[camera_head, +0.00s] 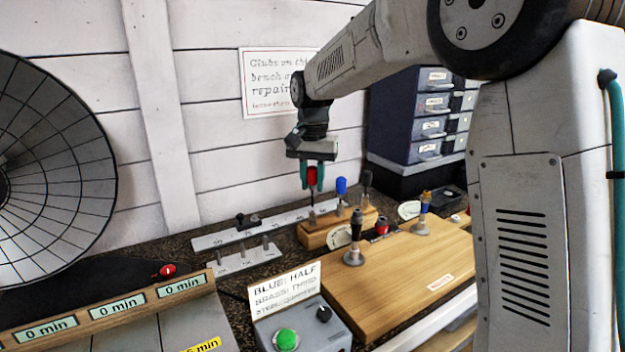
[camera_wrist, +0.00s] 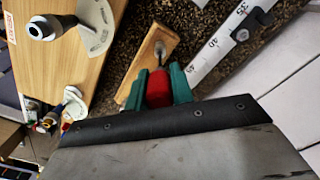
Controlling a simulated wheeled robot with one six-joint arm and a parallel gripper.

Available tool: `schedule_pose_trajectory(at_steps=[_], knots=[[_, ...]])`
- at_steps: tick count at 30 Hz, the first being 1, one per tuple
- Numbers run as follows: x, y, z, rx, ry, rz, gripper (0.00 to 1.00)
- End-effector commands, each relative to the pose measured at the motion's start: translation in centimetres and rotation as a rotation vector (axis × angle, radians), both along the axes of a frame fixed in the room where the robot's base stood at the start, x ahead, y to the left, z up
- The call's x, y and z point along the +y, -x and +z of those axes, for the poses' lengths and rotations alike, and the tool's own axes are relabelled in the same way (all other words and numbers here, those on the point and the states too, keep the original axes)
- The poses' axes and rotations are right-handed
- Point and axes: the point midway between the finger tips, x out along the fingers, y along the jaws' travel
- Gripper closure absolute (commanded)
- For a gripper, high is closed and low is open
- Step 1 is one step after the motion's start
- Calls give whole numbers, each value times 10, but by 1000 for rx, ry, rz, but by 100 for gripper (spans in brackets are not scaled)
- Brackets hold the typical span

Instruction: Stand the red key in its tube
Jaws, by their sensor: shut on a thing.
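My gripper (camera_head: 312,174) is shut on the red key, whose red handle (camera_head: 312,177) is upright between the green fingers. Its thin shaft points down at the left end of the wooden block (camera_head: 322,234). I cannot tell whether the shaft's tip is inside a tube there. In the wrist view the red handle (camera_wrist: 158,88) sits between the fingers, with a metal tube or shaft (camera_wrist: 160,50) over the wooden block (camera_wrist: 140,72).
A long metal ruler (camera_head: 270,223) lies behind and left of the block. A wooden board (camera_head: 410,270) with a dark club-like piece (camera_head: 356,228) stands in front. A control box with a green button (camera_head: 287,340) is nearer. Blue drawers (camera_head: 415,110) stand at the back right.

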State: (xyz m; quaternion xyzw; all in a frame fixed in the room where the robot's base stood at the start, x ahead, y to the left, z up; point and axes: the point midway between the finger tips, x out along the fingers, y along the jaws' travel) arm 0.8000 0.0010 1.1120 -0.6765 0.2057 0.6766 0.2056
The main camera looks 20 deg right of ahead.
Motion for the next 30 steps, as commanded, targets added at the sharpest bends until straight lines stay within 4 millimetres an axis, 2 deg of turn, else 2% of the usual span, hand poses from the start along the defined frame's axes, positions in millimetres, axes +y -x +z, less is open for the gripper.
schedule_pose_trajectory(at_steps=[30], knots=[[0, 0, -22, 0, 0, 0, 100]])
